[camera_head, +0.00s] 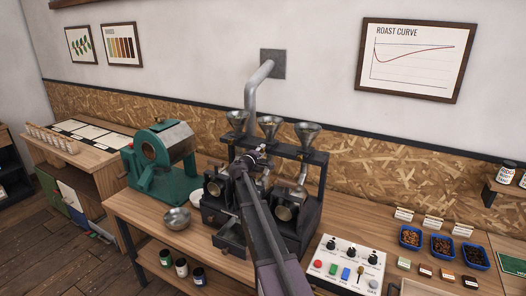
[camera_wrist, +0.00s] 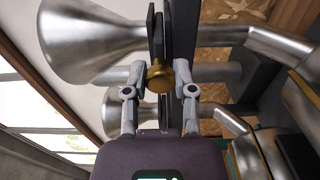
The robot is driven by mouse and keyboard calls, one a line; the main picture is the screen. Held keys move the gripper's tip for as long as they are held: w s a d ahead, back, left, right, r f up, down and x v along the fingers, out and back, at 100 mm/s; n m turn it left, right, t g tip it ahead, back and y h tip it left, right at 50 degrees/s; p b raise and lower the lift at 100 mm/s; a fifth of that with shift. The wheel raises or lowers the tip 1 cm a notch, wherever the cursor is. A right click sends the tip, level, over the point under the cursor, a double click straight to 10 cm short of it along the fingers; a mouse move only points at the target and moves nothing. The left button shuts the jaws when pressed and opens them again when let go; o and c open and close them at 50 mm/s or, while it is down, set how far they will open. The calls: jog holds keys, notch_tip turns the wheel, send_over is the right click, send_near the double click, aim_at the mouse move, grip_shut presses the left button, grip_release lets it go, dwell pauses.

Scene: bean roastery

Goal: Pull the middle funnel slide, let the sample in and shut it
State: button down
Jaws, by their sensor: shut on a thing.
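Three metal funnels stand in a row on a dark frame in the head view: left (camera_head: 237,118), middle (camera_head: 270,125) and right (camera_head: 307,131). My gripper (camera_head: 255,157) is just below the middle funnel's neck. In the wrist view my gripper (camera_wrist: 159,80) is shut on a round brass knob (camera_wrist: 158,77), with one finger on each side. Dark slide plates (camera_wrist: 160,32) lie behind the knob at the neck of the nearer funnel (camera_wrist: 85,42), which appears to be the middle one. How far the slide is out cannot be told. The sample is not distinguishable.
Small drum roasters (camera_head: 284,208) sit under the funnels, close to my arm. A teal machine (camera_head: 160,160) and a metal bowl (camera_head: 177,218) are at left. A control box (camera_head: 346,262) and blue bean trays (camera_head: 442,246) are at right. A grey pipe (camera_head: 253,85) rises behind.

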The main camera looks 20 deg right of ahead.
jog(key=shift+v, duration=1.25)
jog(key=shift+c, duration=2)
grip_release()
jog(key=shift+s, duration=0.1)
jog(key=v, duration=1.1)
jog(key=shift+s+a, duration=0.2)
jog(key=shift+a, duration=0.15)
